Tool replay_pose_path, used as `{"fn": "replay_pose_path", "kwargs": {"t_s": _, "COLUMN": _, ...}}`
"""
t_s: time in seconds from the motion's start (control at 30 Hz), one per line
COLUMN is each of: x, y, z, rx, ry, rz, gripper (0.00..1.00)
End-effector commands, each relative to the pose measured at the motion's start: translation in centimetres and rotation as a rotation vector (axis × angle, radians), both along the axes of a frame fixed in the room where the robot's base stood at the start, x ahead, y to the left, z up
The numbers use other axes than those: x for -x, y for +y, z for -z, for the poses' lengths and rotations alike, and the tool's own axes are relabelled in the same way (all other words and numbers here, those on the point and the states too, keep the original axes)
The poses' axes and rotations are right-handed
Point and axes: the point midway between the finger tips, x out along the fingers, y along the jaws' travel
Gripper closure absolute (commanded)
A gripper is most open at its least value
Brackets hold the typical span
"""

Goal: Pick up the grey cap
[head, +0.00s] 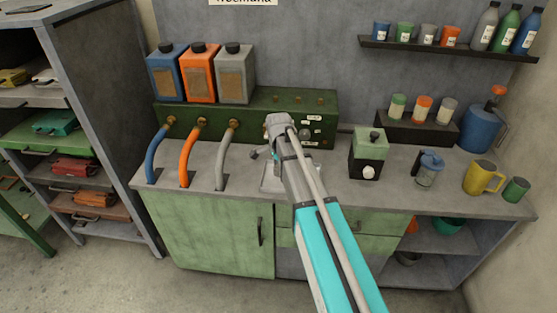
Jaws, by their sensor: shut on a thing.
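My arm reaches from the bottom of the head view over the counter, and my gripper (264,154) is at its far end, in front of the green box. The gripper is small in the picture and partly covered by my wrist. It is shut on a small grey thing, which looks like the grey cap; its outline blends with the fingers and I cannot tell its shape.
The green box (322,103) has a blue hose (153,157), an orange hose (188,158) and a grey hose (222,161). Right of my arm stand a green-grey dispenser (366,150), a jar (428,172) and a yellow mug (479,178). A shelf (440,50) of cups and bottles hangs above.

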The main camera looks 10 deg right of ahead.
Motion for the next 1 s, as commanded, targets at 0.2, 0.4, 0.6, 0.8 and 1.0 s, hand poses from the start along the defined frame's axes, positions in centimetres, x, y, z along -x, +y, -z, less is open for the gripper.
{"fn": "replay_pose_path", "kwargs": {"t_s": 0.2, "x": 3.9, "y": 0.2, "z": -1.8, "rx": 0.0, "ry": 0.0, "rz": 0.0, "gripper": 0.8}}
{"fn": "replay_pose_path", "kwargs": {"t_s": 0.4, "x": 5.3, "y": 0.2, "z": -2.4, "rx": 0.0, "ry": 0.0, "rz": 0.0, "gripper": 0.8}}
{"fn": "replay_pose_path", "kwargs": {"t_s": 0.6, "x": 5.7, "y": 0.2, "z": -2.5, "rx": 0.0, "ry": 0.0, "rz": 0.0, "gripper": 0.8}}
{"fn": "replay_pose_path", "kwargs": {"t_s": 0.8, "x": 5.7, "y": 0.3, "z": -2.5, "rx": 0.0, "ry": 0.0, "rz": 0.0, "gripper": 0.8}}
{"fn": "replay_pose_path", "kwargs": {"t_s": 1.0, "x": 5.7, "y": 0.3, "z": -2.5, "rx": 0.0, "ry": 0.0, "rz": 0.0, "gripper": 0.8}}
